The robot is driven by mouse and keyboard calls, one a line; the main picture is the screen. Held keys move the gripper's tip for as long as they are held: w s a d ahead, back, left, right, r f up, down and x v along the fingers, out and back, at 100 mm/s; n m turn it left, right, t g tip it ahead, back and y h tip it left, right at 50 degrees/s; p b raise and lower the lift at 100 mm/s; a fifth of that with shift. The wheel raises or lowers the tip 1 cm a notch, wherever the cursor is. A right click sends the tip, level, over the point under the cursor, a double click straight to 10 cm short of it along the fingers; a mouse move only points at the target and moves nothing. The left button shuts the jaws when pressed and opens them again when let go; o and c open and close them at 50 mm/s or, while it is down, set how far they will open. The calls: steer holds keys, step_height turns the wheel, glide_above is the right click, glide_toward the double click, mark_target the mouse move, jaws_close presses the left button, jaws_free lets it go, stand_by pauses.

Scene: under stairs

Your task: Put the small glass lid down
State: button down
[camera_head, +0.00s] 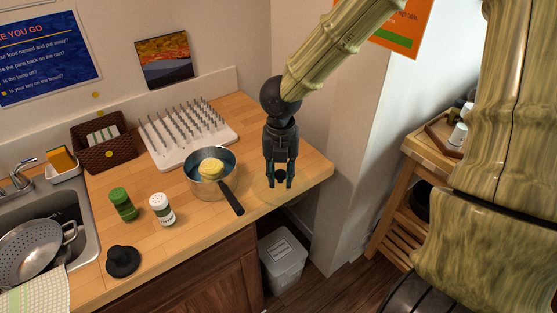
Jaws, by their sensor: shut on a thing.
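My gripper (280,183) points straight down over the right end of the wooden counter, its fingers shut on the dark knob of the small glass lid (268,190). The lid's clear glass shows only as a faint round outline below the fingers. I cannot tell whether its rim touches the counter or hangs just above it. A small pan (196,184) with a dark handle stands just left of the gripper, with a yellow lump (211,169) in it.
Behind the pan stands a white pegged rack (168,160). A green-topped shaker (122,204), a white-topped shaker (161,209) and a black knobbed object (123,262) stand to the left. The counter (232,218) ends close to the right of my gripper; a white bin (283,262) stands below.

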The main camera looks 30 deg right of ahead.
steer(key=w+d+p, duration=0.1)
steer(key=w+d, duration=0.1)
steer(key=w, duration=0.2)
steer(key=w+d+f+p, duration=0.1)
steer(key=w+d+p, duration=0.1)
steer(key=w+d, duration=0.1)
steer(key=w+d+p, duration=0.1)
steer(key=w+d, duration=0.2)
steer(key=w, duration=0.3)
steer(key=shift+d+f+p, duration=0.1)
steer(key=shift+f+p, duration=0.15)
steer(key=shift+p, duration=0.05)
steer(key=shift+f+p, duration=0.7)
steer(key=shift+f, duration=1.05)
steer(key=shift+f, duration=0.2)
steer(key=c, duration=1.2)
jaws_free()
steer(key=shift+r, duration=0.1)
steer(key=shift+r+b, duration=1.65)
steer(key=shift+r, duration=4.45)
